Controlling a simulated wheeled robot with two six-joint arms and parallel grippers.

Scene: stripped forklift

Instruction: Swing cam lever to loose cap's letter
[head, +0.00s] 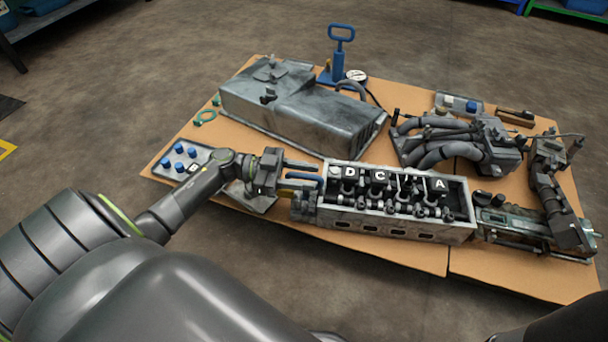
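The loose cap lettered B (192,168) lies on a grey tray (168,172) at the board's left, beside several blue-topped pieces. The open-topped engine block (395,221) stands at the centre front. My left gripper (318,177) is at the block's left end, fingers apart and pointing right. A small blue bar (306,177), perhaps the cam lever's grip, shows between the fingers; contact cannot be told. My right gripper does not show.
A large grey metal cover (300,107) lies behind the block. A blue-handled pump (339,55) stands at the back. A hose manifold (450,143) and a dark assembly (560,200) fill the right. A narrow strip of board along the front is bare.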

